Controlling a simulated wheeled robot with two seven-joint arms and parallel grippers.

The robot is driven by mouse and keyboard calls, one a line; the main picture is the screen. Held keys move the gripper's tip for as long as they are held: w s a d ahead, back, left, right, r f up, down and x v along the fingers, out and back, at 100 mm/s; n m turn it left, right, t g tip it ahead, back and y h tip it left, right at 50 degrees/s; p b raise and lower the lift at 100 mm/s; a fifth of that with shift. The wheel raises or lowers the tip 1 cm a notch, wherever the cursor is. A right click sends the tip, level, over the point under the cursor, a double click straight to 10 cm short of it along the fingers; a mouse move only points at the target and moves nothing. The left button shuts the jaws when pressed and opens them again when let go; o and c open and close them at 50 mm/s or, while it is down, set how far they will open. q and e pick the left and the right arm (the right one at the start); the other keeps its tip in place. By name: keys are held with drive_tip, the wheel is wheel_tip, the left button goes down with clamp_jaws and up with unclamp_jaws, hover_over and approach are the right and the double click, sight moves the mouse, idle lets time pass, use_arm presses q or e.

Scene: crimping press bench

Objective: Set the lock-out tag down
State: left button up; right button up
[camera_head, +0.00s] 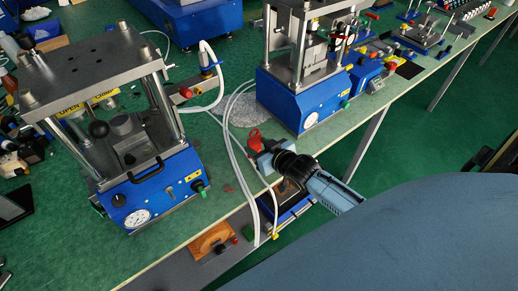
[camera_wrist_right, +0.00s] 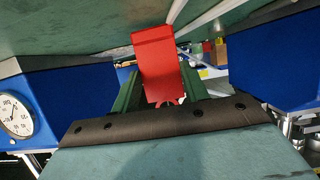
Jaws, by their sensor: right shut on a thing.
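The red lock-out tag (camera_head: 254,136) is held at the tip of my right gripper (camera_head: 262,148), over the green bench between the two blue presses. In the right wrist view the tag (camera_wrist_right: 154,62) stands as a plain red plate between the two dark green fingers of the gripper (camera_wrist_right: 160,88), which is shut on it. I cannot tell from these views whether the tag touches the bench top. My left gripper is not in view.
A blue press with a gauge (camera_head: 130,195) stands on the left, and another (camera_head: 290,95) stands behind the gripper to the right. White hoses (camera_head: 235,130) run across the bench close to the gripper. A wooden block (camera_head: 210,243) lies at the lower middle. Green bench surface (camera_head: 215,165) is bare left of the gripper.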

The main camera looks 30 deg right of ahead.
drive_tip(key=shift+f, duration=0.2)
drive_tip(key=shift+f, duration=0.15)
drive_tip(key=o, duration=1)
drive_tip(key=shift+c, duration=0.2)
drive_tip(key=shift+s+r, duration=0.25)
drive_tip(key=shift+r, duration=0.05)
drive_tip(key=p+v, duration=0.2)
drive_tip(key=v, duration=0.9)
drive_tip(key=shift+s, duration=0.2)
